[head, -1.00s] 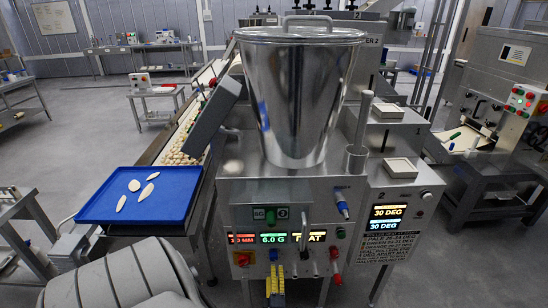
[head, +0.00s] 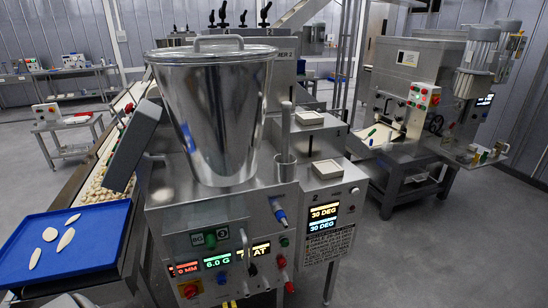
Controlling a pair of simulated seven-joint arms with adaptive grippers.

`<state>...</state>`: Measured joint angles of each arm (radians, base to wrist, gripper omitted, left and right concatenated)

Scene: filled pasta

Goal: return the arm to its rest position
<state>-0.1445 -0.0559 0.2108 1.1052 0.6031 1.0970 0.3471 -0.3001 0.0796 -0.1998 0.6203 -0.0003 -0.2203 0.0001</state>
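No gripper of mine shows in the head view, so I cannot see whether either one is open or shut. The filling machine (head: 185,228) stands in the middle, with a large lidded steel hopper (head: 215,120) on top. A blue tray (head: 90,250) at the lower left holds several pale pasta pieces, lying flat and apart from each other.
A conveyor (head: 75,205) carrying many pasta pieces runs back along the machine's left side. A second machine (head: 405,95) with a control panel stands at the right. Work tables (head: 68,140) stand at the back left. The floor (head: 440,255) at the lower right is clear.

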